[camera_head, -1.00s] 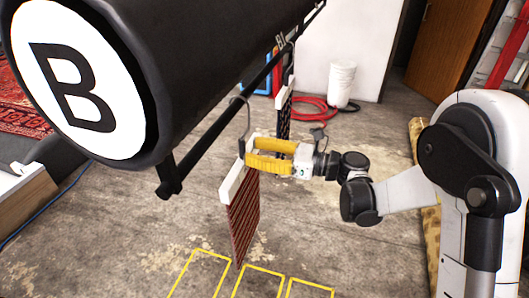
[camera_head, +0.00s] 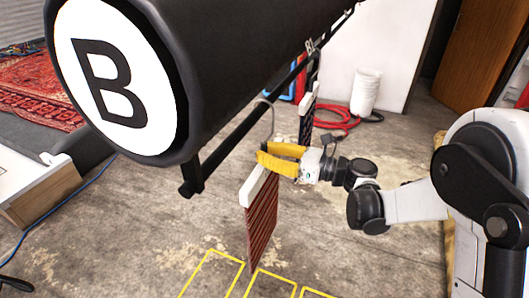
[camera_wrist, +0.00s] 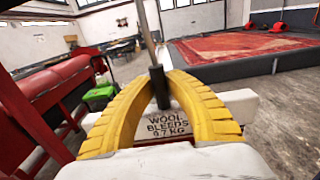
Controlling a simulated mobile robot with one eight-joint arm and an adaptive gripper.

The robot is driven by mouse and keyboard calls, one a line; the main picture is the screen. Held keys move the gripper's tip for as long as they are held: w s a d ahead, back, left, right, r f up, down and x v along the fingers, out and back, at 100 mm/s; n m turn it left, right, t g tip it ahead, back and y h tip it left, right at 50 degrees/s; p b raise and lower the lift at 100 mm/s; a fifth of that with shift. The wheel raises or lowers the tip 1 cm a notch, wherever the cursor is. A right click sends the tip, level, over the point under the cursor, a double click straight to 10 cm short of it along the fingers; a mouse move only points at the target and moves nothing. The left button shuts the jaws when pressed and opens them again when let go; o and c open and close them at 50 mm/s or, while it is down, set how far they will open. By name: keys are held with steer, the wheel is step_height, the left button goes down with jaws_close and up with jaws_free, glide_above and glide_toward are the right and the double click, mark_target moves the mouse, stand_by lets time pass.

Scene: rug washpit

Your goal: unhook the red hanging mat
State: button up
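The red mat (camera_head: 262,225) hangs below the drum rail from a white clamp bar (camera_head: 254,186) with a grey wire hook (camera_head: 266,103). The hook's top still lies at the rail (camera_head: 225,148); whether it touches is unclear. My gripper (camera_head: 259,160) has yellow fingers just above the bar. In the wrist view the fingers (camera_wrist: 160,76) close from both sides on the black sleeve (camera_wrist: 159,88) at the foot of the hook stem (camera_wrist: 148,35). The white bar behind it (camera_wrist: 185,120) reads "WOOL BLEEDS 6.7 KG".
The black drum marked B (camera_head: 225,60) is just above. A second, dark mat (camera_head: 306,125) hangs farther back on the rail. Yellow outlines (camera_head: 212,270) mark the otherwise clear floor below.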

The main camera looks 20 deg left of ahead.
jaws_close()
steer(key=shift+r+p, duration=1.35)
steer(key=shift+r, duration=0.9)
steer(key=s+d+b, duration=0.1)
steer(key=d, duration=1.4)
